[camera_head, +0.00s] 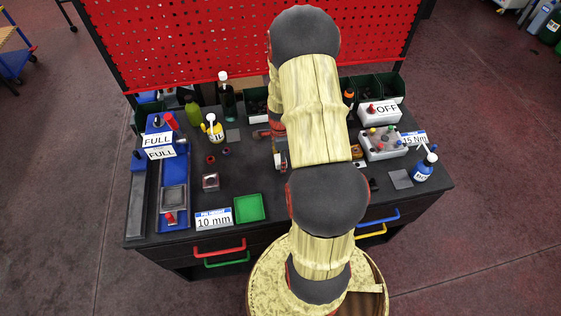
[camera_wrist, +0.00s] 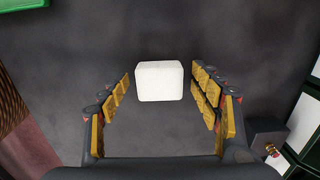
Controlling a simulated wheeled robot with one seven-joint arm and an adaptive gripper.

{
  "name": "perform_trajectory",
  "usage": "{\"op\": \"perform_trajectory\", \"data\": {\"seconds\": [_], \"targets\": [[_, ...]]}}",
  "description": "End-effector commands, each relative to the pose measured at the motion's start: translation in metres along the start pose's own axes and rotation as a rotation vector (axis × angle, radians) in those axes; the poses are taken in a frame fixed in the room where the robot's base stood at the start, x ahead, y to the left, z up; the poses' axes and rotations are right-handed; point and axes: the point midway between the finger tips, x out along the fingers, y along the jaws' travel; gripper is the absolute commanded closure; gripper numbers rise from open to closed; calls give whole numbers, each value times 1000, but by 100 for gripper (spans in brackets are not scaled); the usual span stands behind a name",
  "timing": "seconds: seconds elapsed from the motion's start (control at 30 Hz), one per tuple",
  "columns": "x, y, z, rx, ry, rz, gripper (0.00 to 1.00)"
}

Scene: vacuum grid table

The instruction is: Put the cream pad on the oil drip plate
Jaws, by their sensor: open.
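The cream pad (camera_wrist: 160,81), a small off-white block with rounded corners, lies on the dark table in the wrist view. My gripper (camera_wrist: 160,77) is open, with its yellow-padded fingers on either side of the pad. Gaps show between the pad and both fingers. In the head view my arm hides the pad, and I cannot make out my gripper clearly. Two flat grey plates show there: one (camera_head: 400,179) beside the blue bottle at the right, one (camera_head: 233,135) near the yellow bottle. I cannot tell which is the oil drip plate.
A blue bottle (camera_head: 425,166) and a grey block with coloured knobs (camera_head: 384,146) stand at the right. A green tray (camera_head: 250,208) lies at the front. At the left are a blue tray (camera_head: 172,217) and a yellow bottle (camera_head: 215,132). A red pegboard (camera_head: 180,45) closes the back.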

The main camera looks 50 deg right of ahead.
Motion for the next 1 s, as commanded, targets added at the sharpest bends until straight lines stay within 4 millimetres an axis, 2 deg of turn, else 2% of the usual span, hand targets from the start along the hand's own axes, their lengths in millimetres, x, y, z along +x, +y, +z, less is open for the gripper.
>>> {"op": "perform_trajectory", "data": {"seconds": [0.87,1.0], "targets": [[0,0,0,0,0,1,83],[0,0,0,0,0,1,83]]}}
